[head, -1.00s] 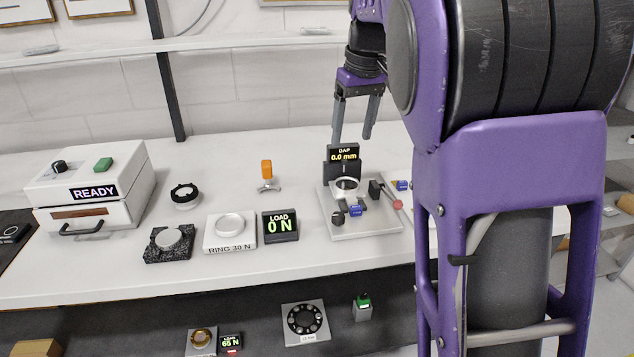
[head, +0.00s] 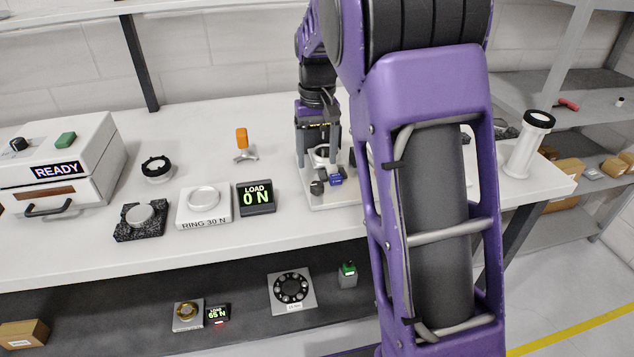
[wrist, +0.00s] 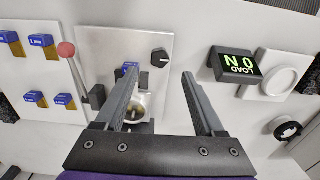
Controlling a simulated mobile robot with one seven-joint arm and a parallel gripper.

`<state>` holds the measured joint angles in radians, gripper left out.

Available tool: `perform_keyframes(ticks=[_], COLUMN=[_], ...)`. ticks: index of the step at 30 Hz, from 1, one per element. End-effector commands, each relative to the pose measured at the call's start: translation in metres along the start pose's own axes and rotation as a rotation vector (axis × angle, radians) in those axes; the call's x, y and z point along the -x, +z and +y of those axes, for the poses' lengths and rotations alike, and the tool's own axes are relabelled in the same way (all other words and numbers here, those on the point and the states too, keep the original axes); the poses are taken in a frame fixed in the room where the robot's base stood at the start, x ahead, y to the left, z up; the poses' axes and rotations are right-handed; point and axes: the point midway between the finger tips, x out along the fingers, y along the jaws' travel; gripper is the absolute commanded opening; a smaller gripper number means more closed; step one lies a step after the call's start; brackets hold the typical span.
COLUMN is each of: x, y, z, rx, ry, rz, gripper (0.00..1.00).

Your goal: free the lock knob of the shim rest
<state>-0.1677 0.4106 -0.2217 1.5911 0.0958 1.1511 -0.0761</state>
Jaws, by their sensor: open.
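The black lock knob (wrist: 159,57) stands near a corner of the pale fixture plate (wrist: 100,45) in the wrist view. It also shows in the head view (head: 317,187), at the plate's front left. My gripper (wrist: 160,75) is open and empty above the plate. In the wrist view the knob appears between and just beyond the fingertips, apart from both; the height between them is hard to tell. A blue shim block (head: 336,179) sits beside the knob. My left-hand finger partly hides it and the pale ring (wrist: 140,104) in the wrist view.
A lever with a red ball (wrist: 66,49) is at the plate's side. Several blue shims (wrist: 42,40) lie beyond it. My arm hides the bench's right part in the head view.

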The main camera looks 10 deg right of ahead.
Motion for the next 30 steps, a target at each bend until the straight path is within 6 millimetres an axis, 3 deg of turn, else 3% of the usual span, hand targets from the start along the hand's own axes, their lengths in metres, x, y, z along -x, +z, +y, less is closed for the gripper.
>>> perform_keyframes(ticks=[3, 9, 15, 23, 30], x=[-0.028, -0.058, -0.07, -0.07, -0.07], y=[0.001, 0.0, 0.0, 0.0, 0.0], z=[0.0, 0.0, 0.0, 0.0, 0.0], rx=[-0.001, -0.001, 0.0, -0.001, -0.001], ry=[-0.001, 0.0, 0.0, 0.0, -0.001], rz=[-0.004, -0.002, 0.0, 0.001, 0.001], gripper=[0.71, 0.71, 0.71, 0.71, 0.3])
